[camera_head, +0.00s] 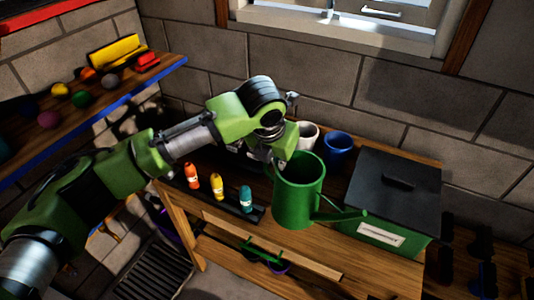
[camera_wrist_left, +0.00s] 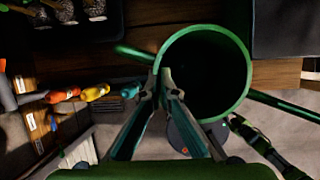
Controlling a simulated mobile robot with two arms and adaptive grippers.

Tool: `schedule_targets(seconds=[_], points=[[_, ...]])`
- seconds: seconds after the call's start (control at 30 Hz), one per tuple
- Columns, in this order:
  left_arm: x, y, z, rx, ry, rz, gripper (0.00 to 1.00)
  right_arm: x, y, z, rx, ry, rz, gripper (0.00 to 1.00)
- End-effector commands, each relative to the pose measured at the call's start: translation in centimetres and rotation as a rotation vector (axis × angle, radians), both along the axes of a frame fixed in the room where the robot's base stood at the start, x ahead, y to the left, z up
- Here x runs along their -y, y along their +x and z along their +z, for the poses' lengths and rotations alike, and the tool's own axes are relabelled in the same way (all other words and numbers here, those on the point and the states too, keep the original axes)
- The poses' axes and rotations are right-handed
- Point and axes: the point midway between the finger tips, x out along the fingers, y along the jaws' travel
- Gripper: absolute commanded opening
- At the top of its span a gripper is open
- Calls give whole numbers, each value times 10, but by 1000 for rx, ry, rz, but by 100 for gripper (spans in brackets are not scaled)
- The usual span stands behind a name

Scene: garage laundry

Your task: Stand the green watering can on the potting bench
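The green watering can (camera_head: 297,195) is upright at the bench's front edge, its spout pointing right. The wrist view looks down into its round open mouth (camera_wrist_left: 205,72), partly over the bench and partly over the floor. My left gripper (camera_head: 280,165) is at the can's upper left rim. In the wrist view its fingers (camera_wrist_left: 167,88) are close together on the can's wall. The wooden potting bench (camera_head: 385,262) lies below and behind the can. I cannot tell whether the can's base touches it. My right gripper is not in view.
A green box with a dark lid (camera_head: 395,190) stands right of the can. A blue pot (camera_head: 337,146) and a white pot (camera_head: 308,134) stand behind it. Orange, yellow and teal bottles (camera_head: 245,197) stand in a dark tray to the left. A shelf (camera_head: 150,75) holds small balls.

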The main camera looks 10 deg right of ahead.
Motion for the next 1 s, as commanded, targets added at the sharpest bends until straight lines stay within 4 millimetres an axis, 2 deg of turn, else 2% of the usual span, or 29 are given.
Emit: schedule_targets(seconds=[0.1,0.37,0.63,0.93,0.97,1.0], points=[[9,6,-6,4,-7,0,0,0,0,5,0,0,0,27],[16,11,-16,5,-5,-1,0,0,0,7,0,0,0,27],[17,12,-46,5,-5,-1,0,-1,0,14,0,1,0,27],[17,12,-49,7,-6,-2,0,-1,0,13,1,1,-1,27],[15,11,-53,1,1,-1,4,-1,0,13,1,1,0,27],[15,11,-53,2,1,-1,14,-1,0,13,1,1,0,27]])
